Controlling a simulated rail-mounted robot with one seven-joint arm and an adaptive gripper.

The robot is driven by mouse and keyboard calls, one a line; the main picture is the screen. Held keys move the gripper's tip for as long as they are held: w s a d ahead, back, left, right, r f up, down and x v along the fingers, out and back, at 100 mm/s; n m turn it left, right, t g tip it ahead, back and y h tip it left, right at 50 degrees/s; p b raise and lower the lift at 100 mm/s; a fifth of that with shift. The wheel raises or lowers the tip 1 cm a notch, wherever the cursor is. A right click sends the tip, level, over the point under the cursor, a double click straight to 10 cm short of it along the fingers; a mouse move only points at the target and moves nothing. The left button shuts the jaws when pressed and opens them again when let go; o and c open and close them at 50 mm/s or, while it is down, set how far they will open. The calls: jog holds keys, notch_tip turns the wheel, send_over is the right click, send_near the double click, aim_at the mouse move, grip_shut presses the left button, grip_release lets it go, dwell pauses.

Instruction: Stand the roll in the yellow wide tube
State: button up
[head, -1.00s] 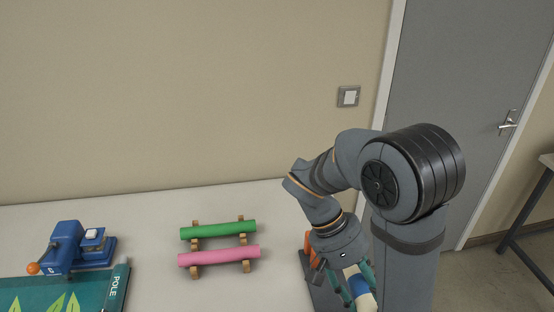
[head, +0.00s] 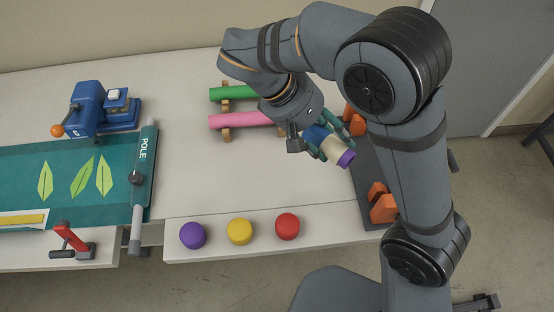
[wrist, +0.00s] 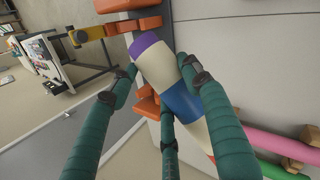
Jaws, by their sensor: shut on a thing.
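The roll (head: 333,148) is cream with a blue band and a purple end. My gripper (head: 335,136) is shut on it with teal fingers and holds it tilted, purple end toward the lower right in the head view. In the wrist view the roll (wrist: 183,104) lies between the fingers, its purple end at upper left. A round yellow piece (head: 240,231) sits at the table's front edge, below and left of the gripper. From above I cannot tell whether it is a cap or a tube. I make out no other clear yellow tube in the head view.
A purple piece (head: 193,235) and a red piece (head: 287,226) flank the yellow one. Pink (head: 238,120) and green (head: 232,93) rolls lie on wooden rests. Orange holders (head: 383,207) stand on a dark plate at right. A blue machine (head: 97,108) and teal mat are left. The middle table is clear.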

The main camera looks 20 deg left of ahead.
jog(key=shift+n+t, duration=0.3)
jog(key=shift+n, duration=0.1)
jog(key=shift+s+a+f, duration=0.1)
jog(key=shift+s+a, duration=0.05)
jog(key=shift+a, duration=0.1)
jog(key=s+a+f+p, duration=0.3)
jog(key=s+a+f, duration=0.1)
jog(key=a+f, duration=0.6)
jog(key=shift+f+y, duration=0.3)
jog(key=shift+f+b, duration=0.35)
jog(key=shift+f, duration=0.25)
jog(key=o, duration=1)
jog(key=shift+o, duration=0.9)
